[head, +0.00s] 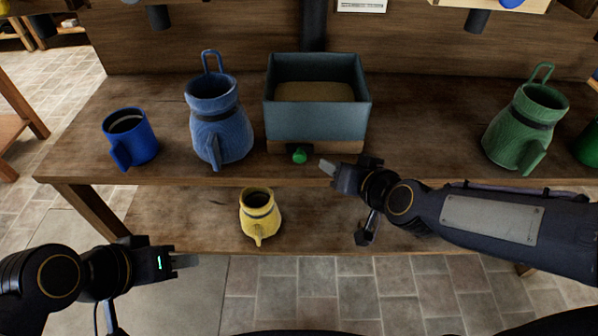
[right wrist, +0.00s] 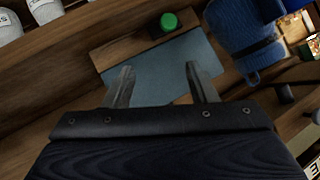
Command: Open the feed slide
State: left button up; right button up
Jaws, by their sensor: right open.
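A blue-grey feed box (head: 317,122) filled with tan grain stands on the bench. A wooden slide (head: 316,147) shows under its front, with a green knob (head: 299,156) on the slide's left part. The right wrist view also shows the wooden slide (right wrist: 127,44) and the green knob (right wrist: 168,22). My right gripper (head: 328,168) is just right of the knob, with its jaws apart and nothing between them; in the right wrist view its fingertips (right wrist: 157,69) are apart from the knob. My left gripper (head: 187,261) is low at the left, away from the slide, seen side-on.
A blue jug (head: 221,134) and a blue mug (head: 130,138) stand left of the box. A green jug (head: 521,130) stands at the right. A yellow jug (head: 260,218) is on the lower shelf. The bench top (head: 420,130) is clear between box and green jug.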

aim_at(300, 160)
jog(key=w+a+f+t+h+b, duration=0.1)
jog(key=a+f+b, duration=0.1)
jog(key=f, duration=0.1)
jog(key=w+a+f+n+t+h+b, duration=0.1)
jog(key=w+a+f+t+h+b, duration=0.1)
jog(key=a+f, duration=0.1)
jog(key=w+a+f+n+t+h+b, duration=0.1)
jog(key=a+f+t, duration=0.1)
jog(key=f, duration=0.2)
jog(key=shift+w+a+b, duration=0.25)
jog(key=shift+b, duration=0.15)
jog(key=shift+w+a+r+n+t+h+b, duration=0.15)
jog(key=shift+a+n+t+h+b, duration=0.4)
jog(key=shift+t, duration=0.55)
pick_arm(q)
notch_tip(300, 160, down, 8)
jog(key=shift+w+a+f, duration=0.15)
jog(key=shift+w+f, duration=0.1)
pick_arm(e)
jog(key=w, duration=0.6)
jog(key=shift+w, duration=0.4)
grip_shut()
